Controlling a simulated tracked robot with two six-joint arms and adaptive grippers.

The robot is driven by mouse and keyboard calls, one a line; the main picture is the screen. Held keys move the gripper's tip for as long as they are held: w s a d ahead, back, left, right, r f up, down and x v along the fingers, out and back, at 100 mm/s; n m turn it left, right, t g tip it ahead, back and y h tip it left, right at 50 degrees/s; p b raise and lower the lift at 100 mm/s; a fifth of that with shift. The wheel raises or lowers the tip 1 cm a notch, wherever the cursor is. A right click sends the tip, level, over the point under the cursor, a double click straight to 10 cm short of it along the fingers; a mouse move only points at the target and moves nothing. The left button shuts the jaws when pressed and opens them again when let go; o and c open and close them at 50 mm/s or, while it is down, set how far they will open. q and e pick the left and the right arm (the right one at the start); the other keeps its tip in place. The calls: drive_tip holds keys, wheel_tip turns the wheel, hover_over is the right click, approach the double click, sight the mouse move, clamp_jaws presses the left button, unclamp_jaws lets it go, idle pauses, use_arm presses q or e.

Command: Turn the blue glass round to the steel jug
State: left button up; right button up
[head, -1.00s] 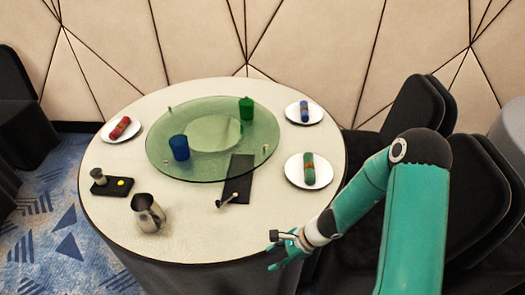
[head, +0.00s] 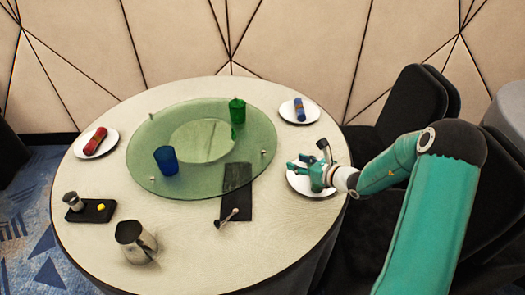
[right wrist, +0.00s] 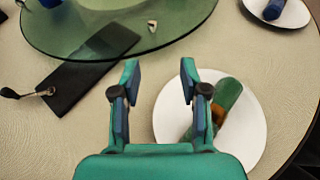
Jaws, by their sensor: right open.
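A blue glass (head: 166,160) stands upright on the near-left part of a round green glass turntable (head: 145,185); a sliver of it shows at the top left of the right wrist view (right wrist: 50,3). The steel jug (head: 135,242) stands on the table at the front left, apart from the turntable. My right gripper (head: 296,168) is open and empty, above the plate at the right of the table. In the right wrist view its fingers (right wrist: 158,85) are spread, with the turntable's edge beyond them. My left gripper is not in view.
A green glass (head: 237,110) stands on the turntable's far right. A black mat (head: 237,205) with a small handled tool (head: 227,217) lies partly under its near edge. Plates with rolled napkins stand around; the near-right plate (right wrist: 170,120) lies below my gripper.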

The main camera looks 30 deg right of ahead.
sight(264, 152)
drive_tip(key=x, duration=0.5)
drive_tip(key=a+p+x, duration=0.1)
drive_tip(key=x, duration=0.5)
drive_tip(key=p+x, duration=0.1)
drive_tip(key=x, duration=0.4)
drive_tip(key=shift+w+a, duration=0.2)
drive_tip(key=shift+a, duration=0.05)
clamp_jaws()
drive_tip(key=shift+d, duration=0.1)
